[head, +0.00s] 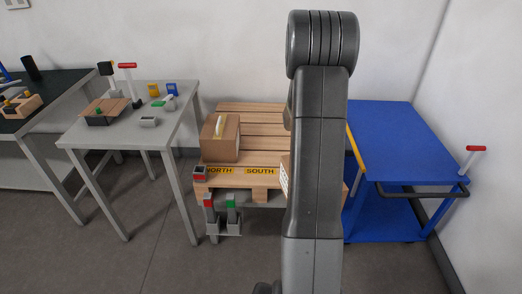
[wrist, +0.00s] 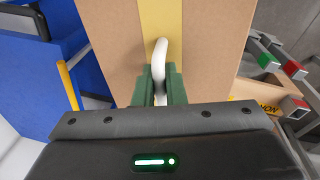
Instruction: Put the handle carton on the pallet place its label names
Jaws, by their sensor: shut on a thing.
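The handle carton (wrist: 215,45) fills the middle of the wrist view, brown with a yellow tape strip and a white loop handle (wrist: 160,58). My gripper (wrist: 160,85) is shut on that handle with its green fingers. In the head view my arm hides the gripper and most of the carton; a sliver (head: 285,175) shows left of the arm with a white label too small to read. The pallet (head: 255,122) has yellow strips marked NORTH (head: 220,171) and SOUTH (head: 260,171). I cannot tell whether the held carton touches the pallet.
Another taped carton (head: 220,140) stands on the pallet behind NORTH. A blue cart (head: 405,135) is at the right. A grey table (head: 180,100) with small tools is at the left. Red and green-topped posts (head: 231,210) stand before the pallet. Wooden slats behind SOUTH look bare where visible.

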